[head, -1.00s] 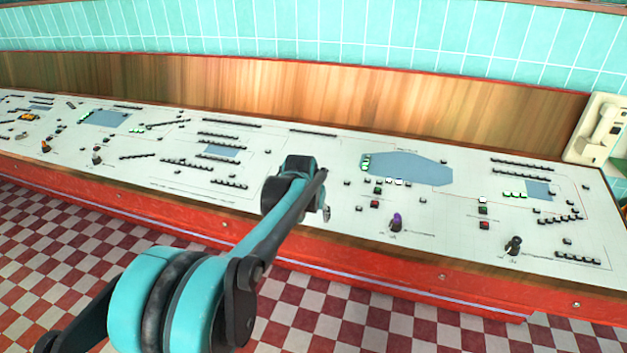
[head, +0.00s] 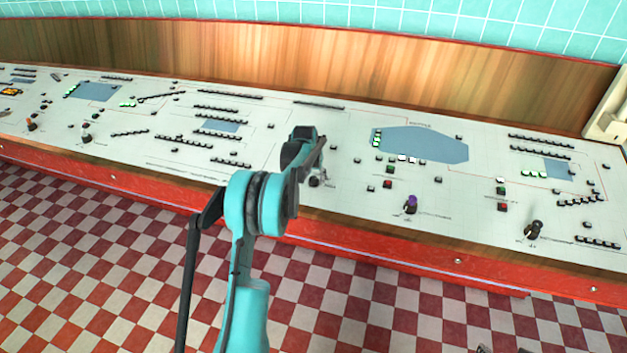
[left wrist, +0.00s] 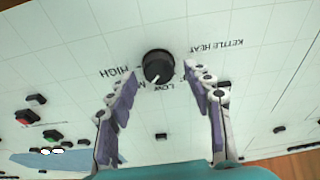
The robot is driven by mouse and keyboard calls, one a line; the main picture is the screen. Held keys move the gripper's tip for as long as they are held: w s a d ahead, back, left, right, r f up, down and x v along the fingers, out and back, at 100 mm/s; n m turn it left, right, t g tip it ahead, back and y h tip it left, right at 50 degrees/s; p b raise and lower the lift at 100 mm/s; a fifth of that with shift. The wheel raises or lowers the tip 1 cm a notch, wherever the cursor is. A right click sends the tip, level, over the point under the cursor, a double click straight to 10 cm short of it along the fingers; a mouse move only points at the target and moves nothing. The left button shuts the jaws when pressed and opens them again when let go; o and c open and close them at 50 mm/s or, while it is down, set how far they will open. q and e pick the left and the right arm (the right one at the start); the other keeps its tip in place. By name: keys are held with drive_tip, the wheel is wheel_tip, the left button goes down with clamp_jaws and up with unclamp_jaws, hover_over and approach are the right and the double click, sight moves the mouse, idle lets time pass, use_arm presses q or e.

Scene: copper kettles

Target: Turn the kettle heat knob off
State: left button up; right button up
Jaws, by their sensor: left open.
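The kettle heat knob (left wrist: 158,65) is round and black with a white pointer mark, on the white panel beside the printed words KETTLE HEAT. Its mark points toward the gripper side, between the partly hidden label starting with M and LOW; HIGH is further left. My left gripper (left wrist: 160,82) is open, its two purple-padded fingers on either side of the knob, with gaps showing. I cannot tell how high the fingertips are above the panel. In the head view the left gripper (head: 314,160) is over the panel's front middle, where my arm largely hides the knob. My right gripper is not seen.
The long white control panel (head: 350,205) holds many small buttons, a blue KETTLE display shape (head: 425,145), a purple-topped control (head: 411,203) and a black lever (head: 533,229). A red front edge runs below it. A pale device (head: 608,115) stands at the right.

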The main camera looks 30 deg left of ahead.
use_arm(q)
drive_tip(key=shift+w+f, duration=0.15)
drive_tip(key=shift+f, duration=0.25)
drive_tip(key=c, duration=1.1)
drive_tip(key=shift+c, duration=0.2)
